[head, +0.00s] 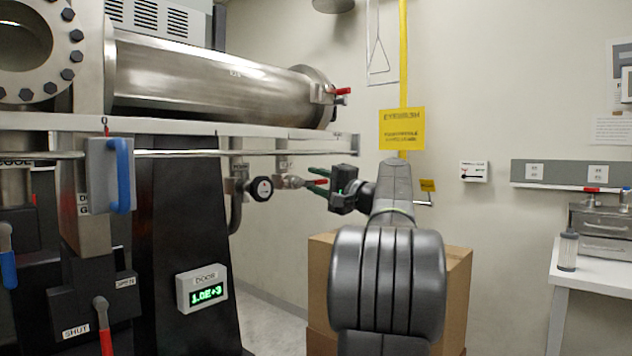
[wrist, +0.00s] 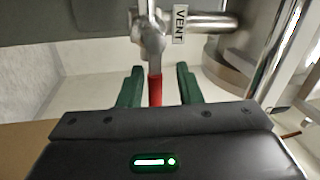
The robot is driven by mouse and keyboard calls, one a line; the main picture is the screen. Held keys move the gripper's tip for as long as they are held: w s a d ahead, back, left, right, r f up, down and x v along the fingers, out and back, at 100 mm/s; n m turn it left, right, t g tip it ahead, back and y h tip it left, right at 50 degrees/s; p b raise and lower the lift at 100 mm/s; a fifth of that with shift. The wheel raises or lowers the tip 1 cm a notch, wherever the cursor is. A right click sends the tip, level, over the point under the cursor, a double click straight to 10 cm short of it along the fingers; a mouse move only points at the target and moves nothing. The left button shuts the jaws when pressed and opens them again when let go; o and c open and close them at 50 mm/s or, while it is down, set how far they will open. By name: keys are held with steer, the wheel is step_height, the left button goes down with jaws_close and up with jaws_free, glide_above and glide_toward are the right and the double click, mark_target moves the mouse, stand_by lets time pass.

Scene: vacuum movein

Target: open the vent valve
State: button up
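The vent valve (head: 290,182) is a small metal valve on a pipe under the steel chamber, with a lever that has a red grip. In the wrist view, the valve body (wrist: 151,38) sits beside a "VENT" label (wrist: 179,25), and its red lever (wrist: 155,90) points toward my gripper. My gripper (wrist: 160,70) has green fingers, one on each side of the red lever, with a gap on both sides. It is open around the lever, not pressed on it. My gripper also shows in the head view (head: 317,182), pointing left at the valve.
A round gauge (head: 261,188) sits just left of the valve. A steel rail (head: 200,153) and the large chamber (head: 215,80) are above. A cardboard box (head: 322,270) stands below my arm. A pressure display (head: 202,288) reads green digits. A white table (head: 590,268) is at the right.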

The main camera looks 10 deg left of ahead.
steer(key=v, duration=1.3)
steer(key=shift+s+d, duration=0.15)
steer(key=x, duration=1.4)
steer(key=shift+f, duration=0.1)
steer(key=shift+d, duration=0.15)
